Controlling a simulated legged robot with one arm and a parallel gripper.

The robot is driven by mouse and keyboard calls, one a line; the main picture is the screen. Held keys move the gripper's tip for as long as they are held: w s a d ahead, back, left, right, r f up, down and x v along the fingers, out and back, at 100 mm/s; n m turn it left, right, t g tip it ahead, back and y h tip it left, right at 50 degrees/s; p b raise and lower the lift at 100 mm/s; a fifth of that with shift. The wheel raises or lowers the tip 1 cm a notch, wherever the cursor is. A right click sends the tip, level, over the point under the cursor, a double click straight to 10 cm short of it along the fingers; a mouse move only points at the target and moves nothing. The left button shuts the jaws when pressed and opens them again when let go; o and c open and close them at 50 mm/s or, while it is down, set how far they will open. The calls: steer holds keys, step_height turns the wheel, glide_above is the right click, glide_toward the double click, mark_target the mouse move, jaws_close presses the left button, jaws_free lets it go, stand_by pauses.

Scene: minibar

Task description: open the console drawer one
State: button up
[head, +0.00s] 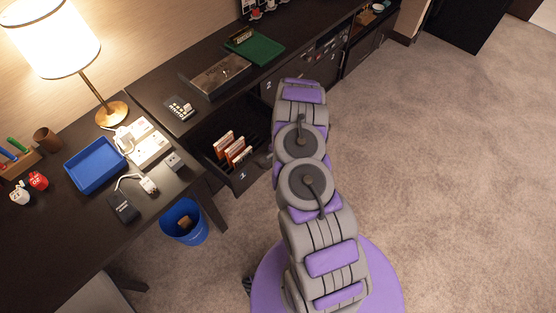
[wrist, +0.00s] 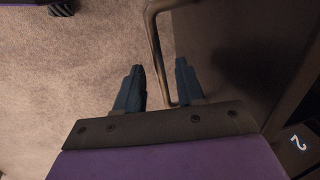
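Console drawer one, with a "1" on its front (head: 238,180), is pulled out from under the console in the head view. Several upright book-like items are inside it. In the head view my gripper is hidden behind my own arm. In the wrist view my gripper (wrist: 160,84) has its two dark fingers apart. A bent metal bar handle (wrist: 157,50) runs down between the fingers, beside a dark panel. It appears clear of the left finger; contact with the right one is hard to tell. I cannot tell for certain which front the handle belongs to.
A panel marked "2" (wrist: 298,142) is at the lower right of the wrist view. A blue bin (head: 184,223) stands on the floor left of the open drawer. A desk with a lamp (head: 50,40) and blue tray (head: 94,164) is at left. Carpet at right is clear.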

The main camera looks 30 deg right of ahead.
steer(key=s+r+p, duration=0.1)
steer(key=r+p, duration=0.1)
steer(key=r, duration=0.6)
steer(key=s+d+r+p, duration=0.1)
steer(key=s+r+p, duration=0.1)
steer(key=r, duration=0.7)
steer(key=shift+p, duration=0.35)
steer(key=shift+d, duration=0.1)
steer(key=s+a+r+n+y, duration=0.1)
steer(key=s+a+r+n, duration=0.2)
steer(key=a+r, duration=0.35)
steer(key=s+a+r+n+g, duration=0.15)
steer(key=a+r, duration=0.25)
steer(key=r, duration=0.6)
steer(key=s+a+r+n+y, duration=0.1)
steer(key=s+a+r+n, duration=0.2)
steer(key=a+r, duration=0.35)
steer(key=s+r+n+h, duration=0.1)
steer(key=s+r+n, duration=0.1)
steer(key=s+r, duration=0.3)
steer(key=s+r+n+g+h, duration=0.1)
steer(key=s+r, duration=0.4)
steer(key=s, duration=0.7)
steer(key=s+a+r+n+g, duration=0.1)
steer(key=s+r+n, duration=0.2)
steer(key=s, duration=0.6)
steer(key=shift+s+r+h, duration=0.3)
steer(key=shift+r+h, duration=0.1)
steer(key=shift+r, duration=0.55)
